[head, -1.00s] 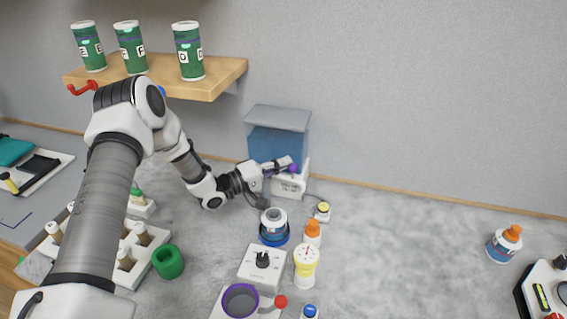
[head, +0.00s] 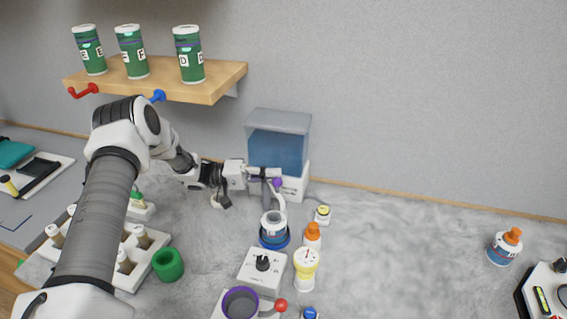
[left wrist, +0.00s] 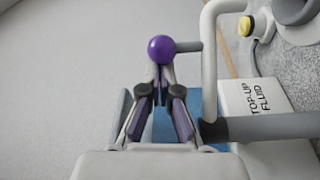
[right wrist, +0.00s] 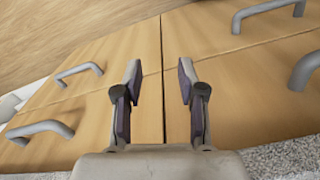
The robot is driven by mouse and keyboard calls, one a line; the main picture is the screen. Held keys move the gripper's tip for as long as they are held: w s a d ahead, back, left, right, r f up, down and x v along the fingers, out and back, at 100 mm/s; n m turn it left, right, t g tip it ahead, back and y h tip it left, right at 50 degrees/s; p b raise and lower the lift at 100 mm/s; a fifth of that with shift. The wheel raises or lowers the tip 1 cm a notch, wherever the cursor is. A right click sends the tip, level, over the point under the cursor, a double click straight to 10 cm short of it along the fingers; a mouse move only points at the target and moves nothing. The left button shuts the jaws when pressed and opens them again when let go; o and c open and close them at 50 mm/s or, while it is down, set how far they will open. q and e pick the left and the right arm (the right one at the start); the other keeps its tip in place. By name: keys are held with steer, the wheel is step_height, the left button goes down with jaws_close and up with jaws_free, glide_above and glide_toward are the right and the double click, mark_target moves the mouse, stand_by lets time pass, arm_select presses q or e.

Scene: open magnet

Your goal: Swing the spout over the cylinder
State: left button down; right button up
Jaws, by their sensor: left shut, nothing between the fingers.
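The spout is a pale curved pipe with a purple ball knob; it shows in the left wrist view (left wrist: 210,65) and in front of the blue tank in the head view (head: 281,199). The spout's lower end appears close above the cylinder (head: 274,226), a grey-white vessel on a blue base; the exact alignment is hard to tell. My left gripper (left wrist: 160,80) is shut and empty, its fingertips right against or just beside the purple knob (left wrist: 161,48). My right gripper (right wrist: 157,78) is open and empty, facing wooden cabinet fronts with grey handles.
The blue tank (head: 278,148) stands behind on a white base labelled top-up fluid. A dial box (head: 262,270), orange-capped bottle (head: 313,235) and yellow gauge (head: 306,264) stand nearby. A shelf (head: 215,85) with green cans hangs above.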

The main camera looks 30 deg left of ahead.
arm_select(q)
steer(key=shift+s+a+p, duration=0.25)
steer(key=shift+p, duration=0.05)
arm_select(e)
steer(key=shift+r, duration=0.4)
stand_by(0.4)
